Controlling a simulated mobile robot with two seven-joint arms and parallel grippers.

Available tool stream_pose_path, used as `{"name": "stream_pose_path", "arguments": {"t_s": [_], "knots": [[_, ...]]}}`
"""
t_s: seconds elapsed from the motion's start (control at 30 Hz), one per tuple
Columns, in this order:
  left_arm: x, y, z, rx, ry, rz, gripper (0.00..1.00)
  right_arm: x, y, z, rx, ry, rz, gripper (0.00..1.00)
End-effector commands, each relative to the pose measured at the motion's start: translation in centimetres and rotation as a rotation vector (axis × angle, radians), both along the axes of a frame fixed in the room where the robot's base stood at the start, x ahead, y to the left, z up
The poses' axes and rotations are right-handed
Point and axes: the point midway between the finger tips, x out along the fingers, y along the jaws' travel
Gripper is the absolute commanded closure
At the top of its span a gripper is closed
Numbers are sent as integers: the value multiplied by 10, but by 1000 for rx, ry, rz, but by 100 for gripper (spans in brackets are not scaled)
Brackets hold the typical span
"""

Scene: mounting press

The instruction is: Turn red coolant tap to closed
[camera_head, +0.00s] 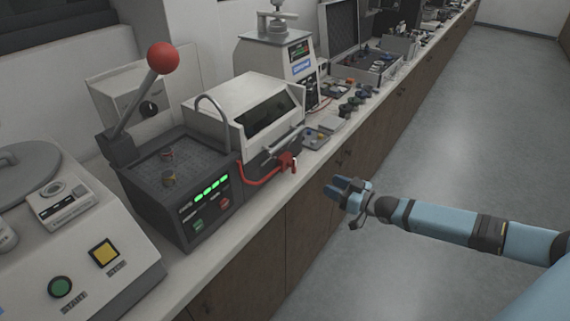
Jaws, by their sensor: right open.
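The red coolant tap (288,162) sits at the front of the mounting press (250,112), near the counter's front edge. A red hose (258,182) runs from it to the left. The tap is too small in view to tell its handle's exact setting. My right gripper (338,190) is open and empty. It hangs in front of the counter, to the right of and a little below the tap in the picture, apart from it. My left gripper does not show.
A dark machine (185,185) with a red-knobbed lever (163,58) stands left of the press. A small tray (322,133) and several dark parts lie right of the tap. The counter (243,238) has wooden cabinets (318,215) below. The floor (450,130) is clear.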

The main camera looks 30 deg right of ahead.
Motion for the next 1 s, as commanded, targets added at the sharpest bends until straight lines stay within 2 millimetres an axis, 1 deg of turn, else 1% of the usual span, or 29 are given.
{"name": "stream_pose_path", "arguments": {"t_s": [0.03,0.1,0.27,0.47,0.8,1.0], "knots": [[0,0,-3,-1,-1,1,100,3,-7,2,-1,-8,-2,56],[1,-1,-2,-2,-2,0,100,6,-11,6,2,-14,-4,56],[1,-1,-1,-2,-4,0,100,15,-10,9,5,-20,-5,56],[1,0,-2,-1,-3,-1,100,43,2,10,5,-22,-5,56],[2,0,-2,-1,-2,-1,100,100,26,9,4,-20,-5,56],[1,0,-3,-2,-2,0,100,124,36,8,3,-18,-5,56]]}}
